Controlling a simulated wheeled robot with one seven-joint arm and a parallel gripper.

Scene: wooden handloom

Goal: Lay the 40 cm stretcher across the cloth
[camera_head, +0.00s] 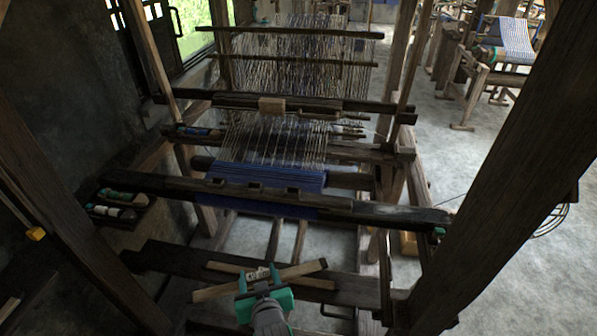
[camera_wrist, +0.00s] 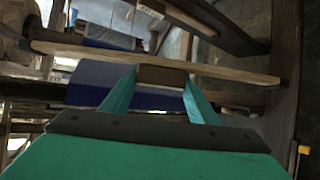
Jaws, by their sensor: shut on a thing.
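My gripper (camera_head: 260,282) is at the front of the loom, above the dark front bench. It is shut on the pale wooden stretcher (camera_head: 306,269), which lies crosswise and slightly tilted in the head view. A small label that appears to read 40 cm shows between the teal fingers. In the wrist view my gripper (camera_wrist: 160,78) has its fingers on a dark middle block, and the stretcher (camera_wrist: 230,72) sticks out on both sides. The blue striped cloth (camera_head: 265,177) is on the loom farther back, apart from the stretcher. It shows partly hidden behind the stretcher in the wrist view (camera_wrist: 85,92).
A dark front beam (camera_head: 375,211) runs between my gripper and the cloth. Thick loom posts (camera_head: 500,170) stand on both sides. A tray with bobbins (camera_head: 115,204) is at left.

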